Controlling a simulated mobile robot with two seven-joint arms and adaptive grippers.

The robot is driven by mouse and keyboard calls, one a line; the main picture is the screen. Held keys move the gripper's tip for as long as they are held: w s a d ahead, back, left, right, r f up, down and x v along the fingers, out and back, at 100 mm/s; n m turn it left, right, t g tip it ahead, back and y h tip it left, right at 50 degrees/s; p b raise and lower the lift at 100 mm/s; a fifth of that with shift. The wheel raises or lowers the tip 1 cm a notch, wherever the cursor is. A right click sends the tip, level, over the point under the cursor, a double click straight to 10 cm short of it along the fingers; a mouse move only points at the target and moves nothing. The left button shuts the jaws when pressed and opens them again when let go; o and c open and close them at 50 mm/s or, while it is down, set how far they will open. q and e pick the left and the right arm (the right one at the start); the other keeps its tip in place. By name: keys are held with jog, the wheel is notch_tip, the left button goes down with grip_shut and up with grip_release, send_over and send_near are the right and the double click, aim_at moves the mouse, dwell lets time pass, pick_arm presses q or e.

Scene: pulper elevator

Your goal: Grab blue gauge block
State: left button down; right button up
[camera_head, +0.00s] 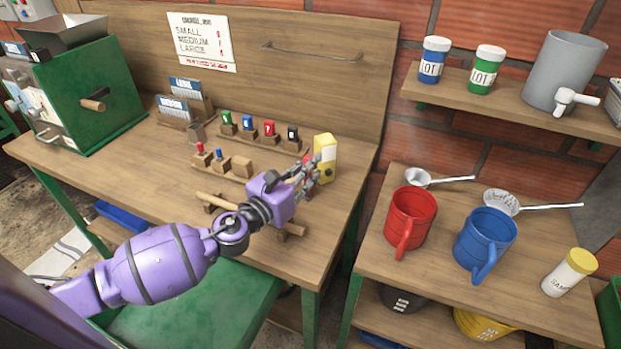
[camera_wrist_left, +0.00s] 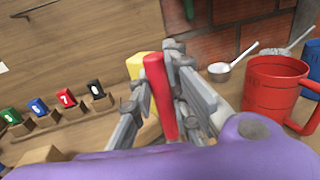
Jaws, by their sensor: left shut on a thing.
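A blue block (camera_head: 247,122) with a white number sits in a wooden rack between a green block (camera_head: 227,118) and a red block (camera_head: 269,127). The blue block also shows at the left of the left wrist view (camera_wrist_left: 38,107). A smaller blue-topped peg (camera_head: 219,153) stands in a lower holder beside a red one (camera_head: 200,148). My left gripper (camera_head: 312,180) is to the right of the rack, by a yellow box (camera_head: 326,150). It is shut on a long red piece (camera_wrist_left: 160,95), apart from the blue block. My right gripper is not in view.
A black block (camera_head: 292,133) stands at the rack's right end. A lower table at right holds a red mug (camera_head: 410,218) and a blue mug (camera_head: 484,240). A green machine (camera_head: 75,95) stands at left.

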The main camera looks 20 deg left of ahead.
pick_arm(q)
jog(key=shift+w+a+f, duration=0.1)
jog(key=shift+w+f, duration=0.35)
jog(key=shift+f, duration=0.15)
jog(key=shift+w+f+b, duration=0.15)
jog(key=shift+f+b, duration=0.6)
jog(key=shift+f, duration=0.8)
jog(key=shift+f, duration=0.1)
jog(key=shift+f, duration=0.2)
jog(key=c, duration=1.7)
grip_release()
jog(key=shift+r, duration=0.1)
